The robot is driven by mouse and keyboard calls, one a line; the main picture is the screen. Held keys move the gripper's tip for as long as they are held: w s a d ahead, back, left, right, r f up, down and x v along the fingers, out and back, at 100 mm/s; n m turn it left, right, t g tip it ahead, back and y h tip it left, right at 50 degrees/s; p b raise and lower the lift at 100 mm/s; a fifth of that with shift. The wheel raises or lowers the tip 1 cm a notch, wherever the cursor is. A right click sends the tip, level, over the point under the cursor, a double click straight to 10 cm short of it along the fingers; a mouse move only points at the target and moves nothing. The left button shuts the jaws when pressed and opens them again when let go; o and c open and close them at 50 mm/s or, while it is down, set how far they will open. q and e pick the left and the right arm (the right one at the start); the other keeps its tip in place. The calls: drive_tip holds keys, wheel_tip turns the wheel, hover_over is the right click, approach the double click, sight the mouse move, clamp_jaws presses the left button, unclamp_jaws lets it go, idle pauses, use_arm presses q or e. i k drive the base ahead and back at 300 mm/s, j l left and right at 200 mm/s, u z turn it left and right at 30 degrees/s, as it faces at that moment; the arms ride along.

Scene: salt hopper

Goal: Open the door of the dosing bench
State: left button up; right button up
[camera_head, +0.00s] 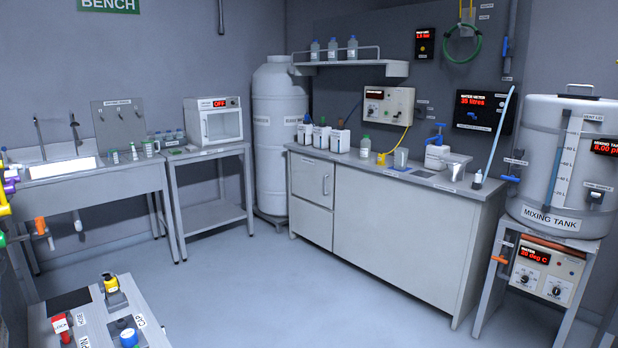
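A long grey bench (400,230), which looks like the dosing bench, stands along the back wall right of centre. Its labels are too small to read. At its left end is a square door panel (306,180) with a short upright handle (325,184) near its right edge. The door looks shut, flush with the front. Below it is a second panel (311,220), also flush. The inside of the bench is hidden. Neither of my grippers shows in the head view.
Bottles and containers (340,141) stand on the bench top. The mixing tank (560,150) is at its right, a tall white tank (279,120) at its left. A low table with coloured valves (128,338) is at front left. Open floor (280,290) lies before the bench.

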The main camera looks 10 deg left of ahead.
sight(312, 176)
drive_tip(key=i+l+z, duration=0.25)
drive_tip(key=i+l, duration=0.45)
drive_tip(key=i, duration=0.2)
drive_tip(key=i+l+u, duration=0.1)
drive_tip(key=i, duration=0.35)
drive_tip(key=i+l+u, duration=0.1)
drive_tip(key=i+l, duration=0.3)
drive_tip(key=i+j+u, duration=0.15)
drive_tip(key=i+u, duration=0.2)
drive_tip(key=i, duration=0.2)
drive_tip(key=i+u, duration=0.35)
drive_tip(key=i, duration=0.25)
drive_tip(key=i+l+u, duration=0.15)
drive_tip(key=i+u, duration=0.2)
drive_tip(key=i, duration=0.2)
drive_tip(key=i+z, duration=0.15)
drive_tip(key=i, duration=0.4)
drive_tip(key=i+j+z, duration=0.15)
drive_tip(key=i, duration=0.4)
drive_tip(key=i+j+z, duration=0.1)
drive_tip(key=i+z, duration=0.25)
drive_tip(key=i+j+z, duration=0.55)
drive_tip(key=i+z, duration=0.15)
